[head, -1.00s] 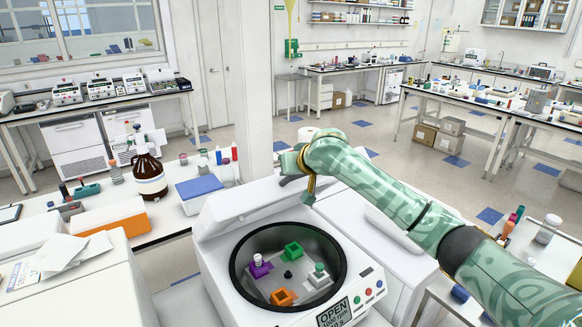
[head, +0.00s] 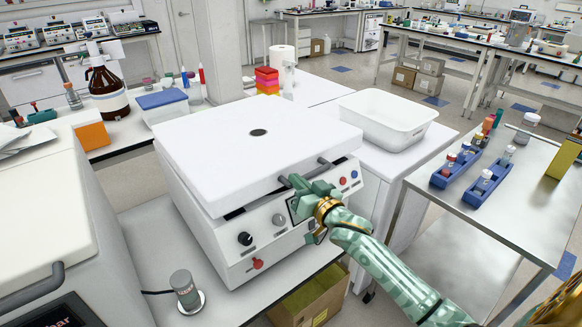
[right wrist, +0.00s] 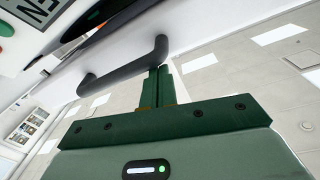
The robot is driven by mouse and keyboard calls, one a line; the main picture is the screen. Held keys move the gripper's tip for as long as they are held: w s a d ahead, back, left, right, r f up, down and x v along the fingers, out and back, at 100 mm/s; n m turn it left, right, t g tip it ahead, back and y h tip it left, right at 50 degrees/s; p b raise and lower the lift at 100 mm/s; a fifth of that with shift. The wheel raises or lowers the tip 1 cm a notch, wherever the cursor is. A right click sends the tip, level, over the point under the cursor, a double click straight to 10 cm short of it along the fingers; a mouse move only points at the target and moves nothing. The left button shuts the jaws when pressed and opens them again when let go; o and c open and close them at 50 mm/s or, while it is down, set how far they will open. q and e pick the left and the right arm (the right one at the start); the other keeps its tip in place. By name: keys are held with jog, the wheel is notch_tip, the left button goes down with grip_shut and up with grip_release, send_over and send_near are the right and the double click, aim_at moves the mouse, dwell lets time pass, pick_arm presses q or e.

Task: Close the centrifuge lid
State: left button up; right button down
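The centrifuge (head: 270,240) stands on the bench in the middle of the head view. Its white lid (head: 215,150) is down over the bowl and hides the rotor. A narrow dark gap shows between lid and body at the front. My right gripper (head: 300,184) is at the dark lid handle (head: 325,163) on the front edge. In the right wrist view its two fingers (right wrist: 159,72) are together, with their tips against or very close to one end of the handle (right wrist: 125,64). The bar does not appear to lie between them. My left gripper is not in view.
A white tub (head: 388,118) stands right of the centrifuge. A side table (head: 520,190) with blue tube racks (head: 455,168) is further right. A small silver device (head: 184,288) stands at the front left, and an open cardboard box (head: 312,300) is below the bench.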

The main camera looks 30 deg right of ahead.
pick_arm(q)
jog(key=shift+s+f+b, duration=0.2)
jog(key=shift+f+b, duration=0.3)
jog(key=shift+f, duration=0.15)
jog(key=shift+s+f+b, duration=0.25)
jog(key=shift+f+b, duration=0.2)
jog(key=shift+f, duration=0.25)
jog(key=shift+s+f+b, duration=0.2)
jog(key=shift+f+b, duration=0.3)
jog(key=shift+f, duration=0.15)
pick_arm(e)
notch_tip(320, 180, down, 6)
jog(key=shift+s+f, duration=0.15)
jog(key=shift+s, duration=0.2)
jog(key=shift+a, duration=0.1)
notch_tip(320, 180, up, 7)
jog(key=w+d+p, duration=0.1)
jog(key=p, duration=0.5)
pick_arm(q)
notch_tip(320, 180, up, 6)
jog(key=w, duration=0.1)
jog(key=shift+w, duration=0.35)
pick_arm(e)
jog(key=s+f, duration=0.2)
jog(key=s, duration=0.7)
jog(key=shift+s+d+f, duration=0.15)
jog(key=shift+s+d, duration=0.2)
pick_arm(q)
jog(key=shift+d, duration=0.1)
